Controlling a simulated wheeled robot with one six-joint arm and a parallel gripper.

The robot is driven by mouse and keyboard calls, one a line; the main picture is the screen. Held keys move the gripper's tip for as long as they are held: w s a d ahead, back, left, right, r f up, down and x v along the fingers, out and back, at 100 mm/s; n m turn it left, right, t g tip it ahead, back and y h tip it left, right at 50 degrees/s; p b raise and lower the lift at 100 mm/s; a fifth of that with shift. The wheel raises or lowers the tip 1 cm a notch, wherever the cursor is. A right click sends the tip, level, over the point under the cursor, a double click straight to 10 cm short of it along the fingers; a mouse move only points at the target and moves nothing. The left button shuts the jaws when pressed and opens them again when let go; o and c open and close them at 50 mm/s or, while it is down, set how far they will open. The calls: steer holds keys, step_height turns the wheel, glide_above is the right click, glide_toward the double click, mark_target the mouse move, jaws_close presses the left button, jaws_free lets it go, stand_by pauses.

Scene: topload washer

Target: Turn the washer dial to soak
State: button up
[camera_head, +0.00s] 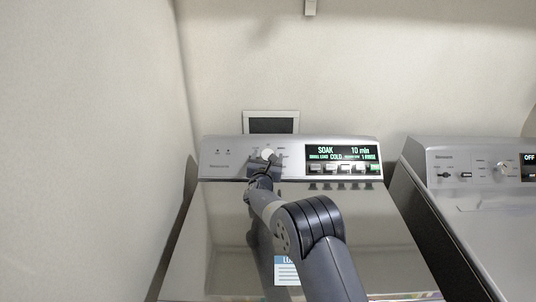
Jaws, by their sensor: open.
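The washer (215,240) stands in the middle with its lid closed. Its control panel (228,150) runs along the back. The light round dial (267,153) is on the panel, left of the display, and is partly hidden by my gripper. The display (343,153) reads SOAK, 10 min, COLD. My gripper (263,161) is at the dial, with my arm reaching up to it over the lid. The jaws look open around or just in front of the dial; I cannot tell whether they touch it. The dial's pointer is too small to read.
A row of buttons (343,168) sits below the display, right of my gripper. A second machine (480,215) stands to the right, its display showing OFF. A wall (90,150) is close on the left. A framed outlet box (271,122) is behind the panel.

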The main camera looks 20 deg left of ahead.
steer(key=shift+w, duration=0.45)
steer(key=c, duration=0.9)
steer(key=shift+f, duration=0.1)
steer(key=shift+c, duration=0.3)
